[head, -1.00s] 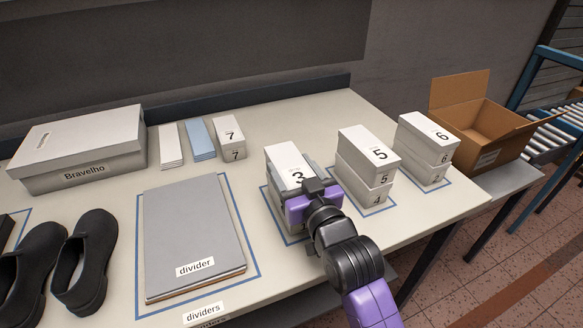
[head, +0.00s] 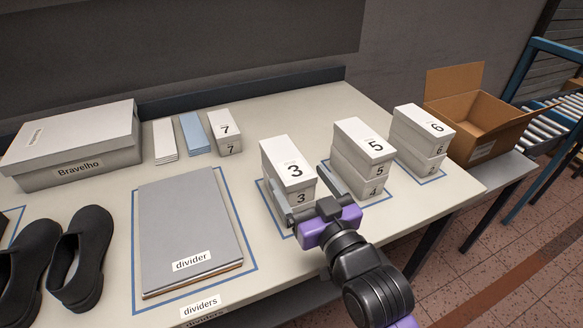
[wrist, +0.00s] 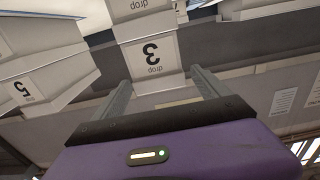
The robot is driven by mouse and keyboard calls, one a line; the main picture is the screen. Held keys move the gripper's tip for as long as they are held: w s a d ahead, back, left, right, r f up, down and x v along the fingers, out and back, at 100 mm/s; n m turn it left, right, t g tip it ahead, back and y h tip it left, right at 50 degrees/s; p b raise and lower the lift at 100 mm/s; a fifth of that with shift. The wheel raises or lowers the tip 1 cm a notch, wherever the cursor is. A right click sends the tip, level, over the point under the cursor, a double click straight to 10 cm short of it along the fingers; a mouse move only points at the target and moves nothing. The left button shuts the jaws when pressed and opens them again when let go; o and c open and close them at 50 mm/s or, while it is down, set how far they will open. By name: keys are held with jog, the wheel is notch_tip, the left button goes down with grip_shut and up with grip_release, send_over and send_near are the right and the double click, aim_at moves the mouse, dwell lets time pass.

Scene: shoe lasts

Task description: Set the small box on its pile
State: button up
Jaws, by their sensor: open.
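The small white box marked 3 (head: 287,160) lies level on top of another white box in the blue outline left of the 5 pile. The box beneath is partly hidden by my gripper. My gripper (head: 302,186) is open and empty, in front of this pile, its two fingers spread to either side of the pile's near end. In the wrist view, which is upside down, the 3 box (wrist: 152,55) shows beyond the fingertips (wrist: 159,80), with a gap to the fingers. Part of the lower box (wrist: 132,8) shows at the top edge.
The 5 pile (head: 362,140) stands close to my right finger. The 6 pile (head: 424,125) and an open carton (head: 470,125) are further right. A divider stack (head: 190,230), a 7 box (head: 225,122), a Bravelho box (head: 80,145) and black shoes (head: 80,255) are left.

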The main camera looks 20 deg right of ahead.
jog(key=shift+s, duration=2.35)
jog(key=shift+s+f, duration=0.25)
jog(key=shift+s, duration=0.05)
jog(key=s+f+g, duration=0.1)
jog(key=s+f, duration=0.7)
jog(key=s, duration=0.5)
jog(key=s+f+g, duration=0.1)
jog(key=s+g, duration=0.1)
jog(key=s, duration=1.6)
jog(key=shift+f, duration=0.35)
jog(key=shift+r, duration=0.1)
